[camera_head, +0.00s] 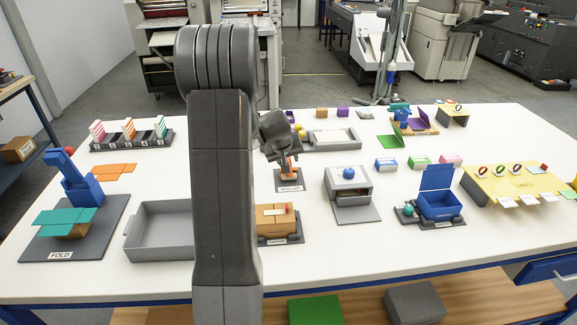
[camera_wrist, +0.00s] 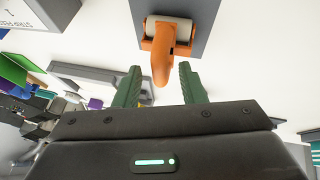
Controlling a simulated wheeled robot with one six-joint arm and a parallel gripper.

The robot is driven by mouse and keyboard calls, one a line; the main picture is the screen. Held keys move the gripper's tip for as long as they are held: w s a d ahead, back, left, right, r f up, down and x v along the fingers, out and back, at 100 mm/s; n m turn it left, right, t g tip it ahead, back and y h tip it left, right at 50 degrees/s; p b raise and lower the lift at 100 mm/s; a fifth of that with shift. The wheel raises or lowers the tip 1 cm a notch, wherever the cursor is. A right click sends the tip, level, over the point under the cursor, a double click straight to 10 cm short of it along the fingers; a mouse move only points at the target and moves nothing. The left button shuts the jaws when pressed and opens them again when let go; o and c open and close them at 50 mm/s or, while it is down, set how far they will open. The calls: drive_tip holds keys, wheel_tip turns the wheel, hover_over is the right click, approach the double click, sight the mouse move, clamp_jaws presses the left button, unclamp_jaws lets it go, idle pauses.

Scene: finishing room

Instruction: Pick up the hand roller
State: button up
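The hand roller (camera_head: 290,173) has an orange handle and sits on a small dark grey base labelled ROLLER (camera_head: 290,187) in the middle of the table. In the wrist view the hand roller (camera_wrist: 165,48) shows its orange handle and a pale roller drum at the top. My gripper (camera_head: 283,156) is just above it, partly blocking it in the head view. In the wrist view my gripper (camera_wrist: 159,76) is open, with one green finger on each side of the handle's end. I see gaps on both sides; whether the handle's depth matches the fingers I cannot tell.
A grey box with a blue knob (camera_head: 348,173) stands right of the roller. A tan block on a dark base (camera_head: 274,240) and an empty grey tray (camera_head: 160,252) are nearer the front. A grey tray (camera_head: 332,137) lies behind. White table is bare at front right.

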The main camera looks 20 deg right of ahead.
sight(288, 161)
clamp_jaws()
drive_tip(key=shift+r, duration=0.1)
wheel_tip(288, 161, up, 10)
drive_tip(key=shift+b, duration=0.3)
idle(0.4)
